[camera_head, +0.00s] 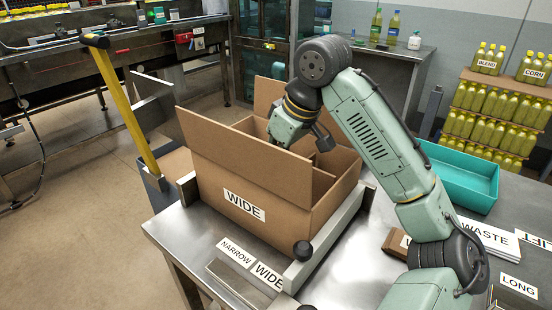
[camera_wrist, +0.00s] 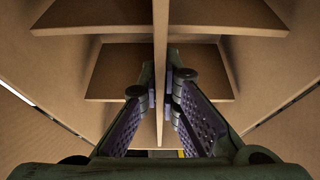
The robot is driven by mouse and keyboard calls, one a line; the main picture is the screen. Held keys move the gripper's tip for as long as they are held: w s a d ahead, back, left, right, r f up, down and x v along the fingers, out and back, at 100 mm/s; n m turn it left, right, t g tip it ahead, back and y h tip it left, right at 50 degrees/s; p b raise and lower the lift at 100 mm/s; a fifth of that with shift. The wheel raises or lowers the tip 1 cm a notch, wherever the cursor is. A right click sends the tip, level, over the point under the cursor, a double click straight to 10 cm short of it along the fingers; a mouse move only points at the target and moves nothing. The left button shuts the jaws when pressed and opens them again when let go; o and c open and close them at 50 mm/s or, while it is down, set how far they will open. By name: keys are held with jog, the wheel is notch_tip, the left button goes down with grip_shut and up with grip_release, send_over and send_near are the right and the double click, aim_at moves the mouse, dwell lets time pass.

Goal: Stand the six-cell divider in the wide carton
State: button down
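The wide carton (camera_head: 275,190) stands open on the metal bench, with "WIDE" on its near side and its flaps raised. My gripper (camera_head: 283,138) reaches down into the carton's opening. In the wrist view the brown cardboard divider shows as a thin long panel (camera_wrist: 160,40) with cross panels on both sides. My gripper's fingers (camera_wrist: 161,90) lie on either side of the long panel, with the pads against it. The divider is upright between the carton walls. In the head view the near flap and my arm hide most of it, and whether its bottom rests on the carton floor is hidden.
A teal tray (camera_head: 460,180) and a "WASTE" sign (camera_head: 486,235) are at the right.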

jog(key=shift+f, duration=0.55)
jog(key=c, duration=1.7)
grip_release()
jog(key=v, duration=1.2)
jog(key=shift+r, duration=0.1)
jog(key=shift+w+a+b, duration=0.1)
jog(key=shift+b, duration=0.2)
